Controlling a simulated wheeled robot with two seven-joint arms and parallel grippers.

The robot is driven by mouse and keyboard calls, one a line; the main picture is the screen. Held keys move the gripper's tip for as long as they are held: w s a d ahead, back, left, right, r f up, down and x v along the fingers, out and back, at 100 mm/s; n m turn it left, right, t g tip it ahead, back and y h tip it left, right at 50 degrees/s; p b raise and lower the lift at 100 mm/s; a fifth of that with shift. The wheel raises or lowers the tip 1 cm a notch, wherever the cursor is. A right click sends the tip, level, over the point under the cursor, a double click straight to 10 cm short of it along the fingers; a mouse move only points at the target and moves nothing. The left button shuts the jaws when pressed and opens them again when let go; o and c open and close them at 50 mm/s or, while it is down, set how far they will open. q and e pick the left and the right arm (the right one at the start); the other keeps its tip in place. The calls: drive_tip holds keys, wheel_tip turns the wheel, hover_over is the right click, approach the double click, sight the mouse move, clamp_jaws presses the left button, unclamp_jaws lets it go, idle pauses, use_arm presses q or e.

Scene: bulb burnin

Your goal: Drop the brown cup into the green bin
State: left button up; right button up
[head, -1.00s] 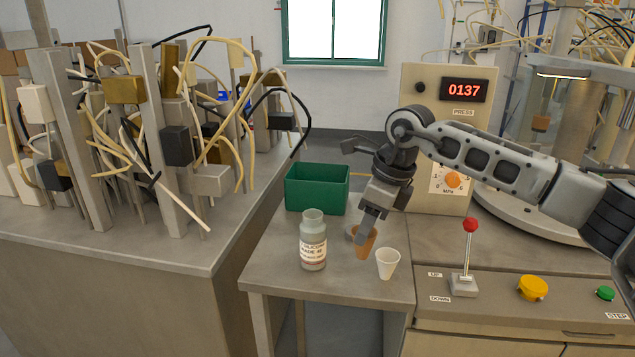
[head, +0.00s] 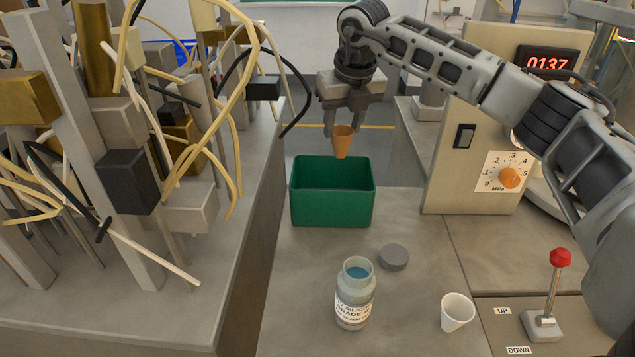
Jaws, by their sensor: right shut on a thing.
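The brown cup (head: 342,141) is held in my right gripper (head: 343,126), which is shut on it and points down. The bin is an open rectangular box on the grey table, and the inside that shows looks empty. My left gripper is not in view.
A labelled bottle (head: 354,295), open on top, stands in front of the bin, with a grey lid (head: 394,257) beside it. A red-knobbed lever (head: 557,290) and gauge panel (head: 474,170) are further right. Cabled posts crowd the left.

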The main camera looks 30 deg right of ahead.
sight(344, 150)
drive_tip(key=shift+s+f+b, duration=0.3)
drive_tip(key=shift+f+b, duration=0.2)
drive_tip(key=shift+f, duration=0.15)
wheel_tip(344, 150, down, 4)
drive_tip(key=b, duration=0.3)
drive_tip(key=shift+f, duration=0.2)
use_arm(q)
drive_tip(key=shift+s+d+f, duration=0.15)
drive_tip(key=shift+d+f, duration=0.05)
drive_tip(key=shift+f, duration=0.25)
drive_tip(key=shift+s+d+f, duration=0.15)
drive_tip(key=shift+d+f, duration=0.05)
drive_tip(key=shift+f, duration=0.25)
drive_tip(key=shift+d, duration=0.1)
use_arm(e)
drive_tip(key=o, duration=1)
use_arm(q)
drive_tip(key=shift+b, duration=0.35)
use_arm(e)
drive_tip(key=v, duration=1.6)
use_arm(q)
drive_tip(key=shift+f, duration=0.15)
use_arm(e)
drive_tip(key=shift+f, duration=0.1)
